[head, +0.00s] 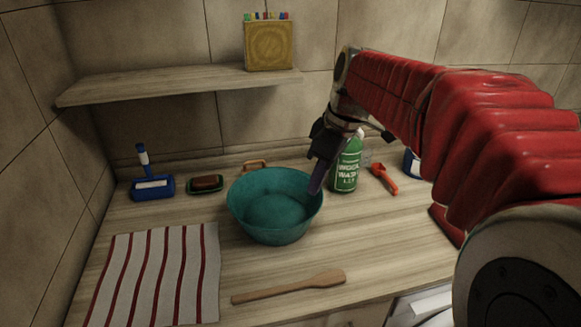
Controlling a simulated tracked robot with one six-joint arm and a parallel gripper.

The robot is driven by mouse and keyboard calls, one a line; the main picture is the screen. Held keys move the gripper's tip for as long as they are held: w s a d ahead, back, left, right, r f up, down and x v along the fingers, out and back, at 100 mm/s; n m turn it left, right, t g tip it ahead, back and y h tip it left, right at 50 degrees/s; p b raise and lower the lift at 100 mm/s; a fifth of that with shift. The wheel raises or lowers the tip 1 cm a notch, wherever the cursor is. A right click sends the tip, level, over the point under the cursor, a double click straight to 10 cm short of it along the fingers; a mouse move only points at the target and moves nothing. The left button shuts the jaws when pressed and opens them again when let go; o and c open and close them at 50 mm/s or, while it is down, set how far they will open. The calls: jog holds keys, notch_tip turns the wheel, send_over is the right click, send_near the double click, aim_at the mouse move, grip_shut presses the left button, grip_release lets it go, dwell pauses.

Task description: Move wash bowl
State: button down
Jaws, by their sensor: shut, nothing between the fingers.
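The wash bowl (262,222) is teal, round and looks empty. It stands upright on the wooden counter near the middle of the head view. My gripper (316,190) comes in from the right on the red-sleeved arm and points downward. Its dark fingers are shut with nothing between them. The fingertips appear at the bowl's right rim in the picture; I cannot tell whether they touch it, are over it or are behind it.
A green bottle (346,170) stands close right of my gripper, with an orange-red tool (384,179) beyond. A soap dish (205,185), blue brush set (152,187), striped towel (155,275) and wooden spatula (290,287) surround the bowl. A shelf (180,84) hangs above.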

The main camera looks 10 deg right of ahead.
aim_at(318, 203)
jog(key=w+d+f+n, duration=0.1)
jog(key=w+n, duration=0.1)
jog(key=w, duration=0.2)
jog(key=w+d+n+g+y, duration=0.1)
jog(key=w+d+n, duration=0.1)
jog(key=w, duration=0.3)
jog(key=shift+w+f+n, duration=0.25)
jog(key=shift+f+n, duration=0.15)
jog(key=shift+n, duration=0.1)
jog(key=shift+s+d+f, duration=0.1)
jog(key=shift+d+f, duration=0.1)
jog(key=shift+f, duration=2.15)
jog(key=shift+s+d+f, duration=0.1)
jog(key=shift+d+f, duration=0.1)
jog(key=shift+f, duration=2.15)
jog(key=shift+d, duration=0.1)
jog(key=s+d, duration=0.3)
jog(key=d, duration=0.9)
jog(key=s+d, duration=0.4)
jog(key=d, duration=0.9)
jog(key=shift+s+d, duration=0.15)
jog(key=shift+s, duration=0.15)
